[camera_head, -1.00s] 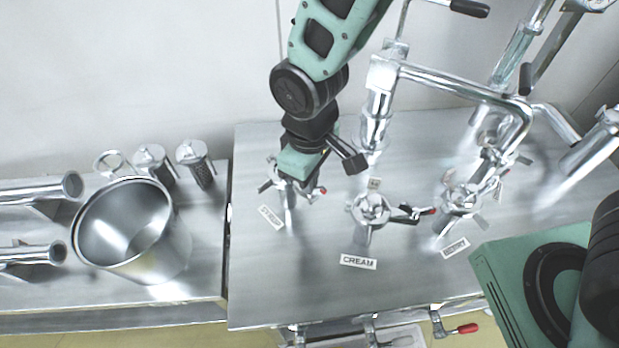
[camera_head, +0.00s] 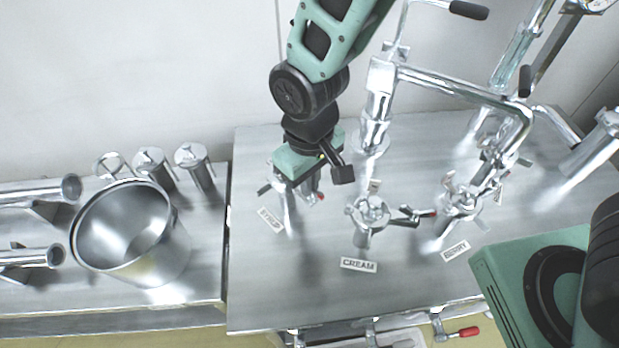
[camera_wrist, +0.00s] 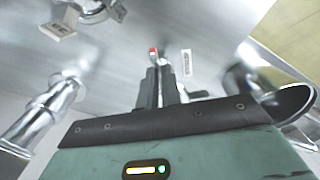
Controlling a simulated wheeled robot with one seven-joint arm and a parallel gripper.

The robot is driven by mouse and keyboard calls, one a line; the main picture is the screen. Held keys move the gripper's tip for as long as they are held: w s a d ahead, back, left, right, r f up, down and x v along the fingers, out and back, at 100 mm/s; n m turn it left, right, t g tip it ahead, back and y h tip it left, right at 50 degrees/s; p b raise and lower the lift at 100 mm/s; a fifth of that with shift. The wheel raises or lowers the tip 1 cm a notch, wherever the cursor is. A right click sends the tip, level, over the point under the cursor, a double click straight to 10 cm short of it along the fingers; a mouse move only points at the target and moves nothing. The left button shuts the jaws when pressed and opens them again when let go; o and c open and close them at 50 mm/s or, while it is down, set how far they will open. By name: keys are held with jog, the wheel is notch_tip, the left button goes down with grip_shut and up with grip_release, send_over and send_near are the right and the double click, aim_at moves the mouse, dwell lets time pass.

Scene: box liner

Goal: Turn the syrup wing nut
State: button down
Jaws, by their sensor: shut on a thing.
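The syrup fitting (camera_head: 289,213) stands at the left of the steel table, behind its tilted SYRUP label (camera_head: 270,220). My gripper (camera_head: 291,184) is directly over its top, pointing down, and is shut on the syrup wing nut. The green palm hides most of the nut and the fingers in the head view. In the wrist view, the dark fingers (camera_wrist: 166,88) are close together over the fitting. A red handle tip (camera_wrist: 153,51) shows just beyond them, and the label (camera_wrist: 187,62) is beside it. The nut itself is not clear there.
The cream fitting (camera_head: 368,213) stands close on the right, with the berry fitting (camera_head: 463,203) further right. A tall steel pipe frame (camera_head: 377,95) rises behind. A big steel pot (camera_head: 165,255) and lidded canisters (camera_head: 203,172) stand left.

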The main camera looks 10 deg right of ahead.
jog(key=c, duration=1.6)
grip_release()
notch_tip(320, 180, up, 18)
jog(key=shift+f+b, duration=0.25)
jog(key=shift+b, duration=0.9)
jog(key=shift+n+y, duration=0.3)
jog(key=shift+n, duration=0.1)
jog(key=s+d+f, duration=0.2)
jog(key=s, duration=0.1)
jog(key=s+d+f, duration=0.2)
jog(key=s+d, duration=0.1)
jog(key=s, duration=0.1)
jog(key=s+d+f, duration=0.2)
jog(key=s+d, duration=0.1)
jog(key=s, duration=0.1)
jog(key=shift+s+d+f, duration=0.15)
jog(key=shift+d+f, duration=0.1)
jog(key=shift+f, duration=0.15)
